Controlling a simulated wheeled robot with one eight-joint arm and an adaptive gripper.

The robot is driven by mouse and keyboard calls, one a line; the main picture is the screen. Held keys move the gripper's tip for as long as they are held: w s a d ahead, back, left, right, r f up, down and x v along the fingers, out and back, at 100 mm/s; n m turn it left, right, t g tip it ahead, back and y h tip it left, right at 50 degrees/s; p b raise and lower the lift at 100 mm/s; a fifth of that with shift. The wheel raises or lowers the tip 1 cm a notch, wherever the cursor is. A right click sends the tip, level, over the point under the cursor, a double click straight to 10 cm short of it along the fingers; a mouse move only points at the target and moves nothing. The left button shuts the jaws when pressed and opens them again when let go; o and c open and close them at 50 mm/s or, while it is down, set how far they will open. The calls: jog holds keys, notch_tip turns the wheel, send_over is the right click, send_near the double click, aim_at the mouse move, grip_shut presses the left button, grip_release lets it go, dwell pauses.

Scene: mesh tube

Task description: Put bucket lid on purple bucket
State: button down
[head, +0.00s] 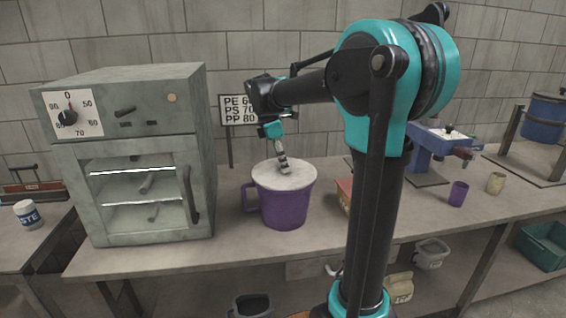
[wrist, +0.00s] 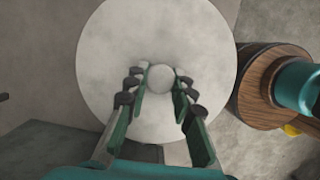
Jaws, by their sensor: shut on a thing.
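The purple bucket (head: 285,208) stands upright on the workbench, with its handle toward the left. The pale grey bucket lid (head: 298,176) is at the bucket's top and covers its opening in the head view. Whether it is fully seated cannot be told. My gripper (head: 284,168) reaches down from above to the lid's middle. In the wrist view the lid (wrist: 160,45) is a large round disc with a round knob (wrist: 160,79) at its centre. My gripper's fingers (wrist: 160,85) are on either side of the knob, shut on it. The bucket is hidden beneath the lid there.
A grey oven (head: 140,150) with a dial stands left of the bucket. A sign (head: 238,108) stands behind. A purple cup (head: 458,193) and a beige cup (head: 495,183) are on the right of the bench (head: 200,257). The bench front before the bucket is clear.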

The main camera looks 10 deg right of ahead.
dwell(0.3)
jog(key=c, duration=1.2)
grip_release()
jog(key=shift+o, duration=0.5)
jog(key=o, duration=0.4)
jog(key=shift+r, duration=0.1)
jog(key=shift+r, duration=3.4)
